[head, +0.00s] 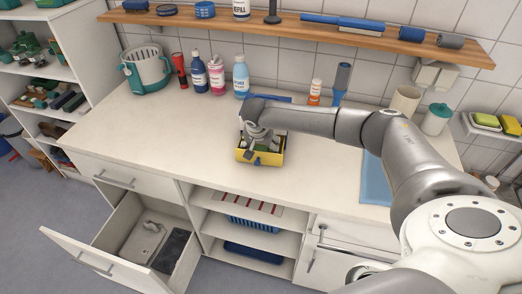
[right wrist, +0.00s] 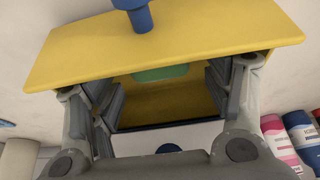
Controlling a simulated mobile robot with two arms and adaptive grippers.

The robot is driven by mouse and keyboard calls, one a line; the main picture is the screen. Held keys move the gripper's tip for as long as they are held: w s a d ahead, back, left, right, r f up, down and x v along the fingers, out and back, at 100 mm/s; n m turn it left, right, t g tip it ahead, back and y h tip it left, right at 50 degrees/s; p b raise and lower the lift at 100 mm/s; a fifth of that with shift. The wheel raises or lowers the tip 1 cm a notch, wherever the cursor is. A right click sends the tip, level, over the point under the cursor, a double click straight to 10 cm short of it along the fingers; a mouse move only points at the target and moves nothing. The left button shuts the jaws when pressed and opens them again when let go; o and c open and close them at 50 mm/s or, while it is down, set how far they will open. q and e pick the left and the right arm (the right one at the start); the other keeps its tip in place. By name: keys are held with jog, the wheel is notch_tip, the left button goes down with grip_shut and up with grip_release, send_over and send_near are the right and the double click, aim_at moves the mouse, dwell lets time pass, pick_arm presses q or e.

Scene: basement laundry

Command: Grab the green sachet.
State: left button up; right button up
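A small yellow open-topped box (head: 262,159) stands on the white counter. My right gripper (head: 254,146) is over it, pointing down, and hides much of its inside. In the right wrist view the box shows as a wide yellow panel (right wrist: 200,38) with a dark opening below. A green patch (right wrist: 160,73), likely the green sachet, lies inside the box, partly hidden by the panel. My right gripper (right wrist: 165,95) is open, with its fingers on either side of the green patch and nothing seen between them. My left gripper is not in view.
A blue knob-like part (right wrist: 138,14) stands out over the yellow panel. Bottles (head: 216,75) and a basket (head: 146,70) stand at the counter's back left. A wooden shelf (head: 320,29) runs above. A lower drawer (head: 150,245) is open. The counter's left half is mostly clear.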

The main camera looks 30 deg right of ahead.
jog(key=c, duration=0.7)
jog(key=shift+r, duration=0.1)
